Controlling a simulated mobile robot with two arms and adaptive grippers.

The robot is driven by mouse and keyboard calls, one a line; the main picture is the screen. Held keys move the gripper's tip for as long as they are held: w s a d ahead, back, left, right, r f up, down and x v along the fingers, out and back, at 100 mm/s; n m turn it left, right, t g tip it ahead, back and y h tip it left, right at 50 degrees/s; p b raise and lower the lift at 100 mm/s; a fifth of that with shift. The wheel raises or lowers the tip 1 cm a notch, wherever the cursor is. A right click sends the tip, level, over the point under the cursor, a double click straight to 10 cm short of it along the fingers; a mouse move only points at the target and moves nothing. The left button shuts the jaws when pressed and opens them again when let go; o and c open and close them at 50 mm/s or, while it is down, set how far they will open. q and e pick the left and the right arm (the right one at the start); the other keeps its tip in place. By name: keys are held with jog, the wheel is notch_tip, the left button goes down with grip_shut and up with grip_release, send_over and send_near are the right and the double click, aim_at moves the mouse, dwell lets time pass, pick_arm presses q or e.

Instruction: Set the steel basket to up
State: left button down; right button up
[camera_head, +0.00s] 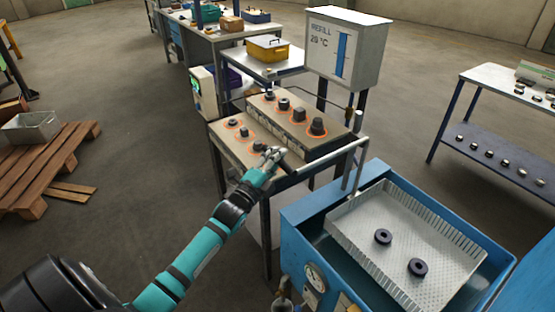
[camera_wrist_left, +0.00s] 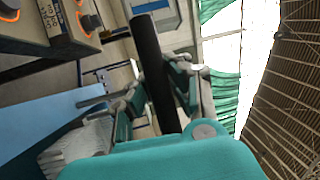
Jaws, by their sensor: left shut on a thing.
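The steel basket (camera_head: 365,262) is a pale perforated tray with slotted walls, in the blue tank (camera_head: 292,232) at lower right. Two dark rings (camera_head: 383,237) lie on its floor. Part of the basket (camera_wrist_left: 78,146) shows at lower left in the left wrist view. My left gripper (camera_head: 272,158) is beyond the tank, at the front edge of the bench. It is shut on a black bar-like grip (camera_wrist_left: 152,62), which runs between its fingers. In the head view the grip is largely hidden; a grey rod (camera_head: 328,157) runs from there towards the tank's upright post. My right gripper is out of view.
The bench (camera_head: 228,152) beside my left gripper carries several dark parts in glowing orange rings. A grey REFILL box (camera_head: 345,50) stands behind it. A shelf table (camera_head: 487,130) is at right, a wooden pallet (camera_head: 45,170) at left.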

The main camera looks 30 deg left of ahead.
pick_arm(q)
jog(key=shift+r, duration=0.5)
jog(key=c, duration=1.2)
grip_release()
jog(key=shift+s, duration=0.1)
jog(key=shift+o, duration=0.2)
jog(key=shift+f, duration=0.1)
jog(key=shift+f, duration=0.1)
jog(key=s+f, duration=0.2)
jog(key=s, duration=0.9)
jog(key=shift+s, duration=0.4)
jog(key=shift+f, duration=0.1)
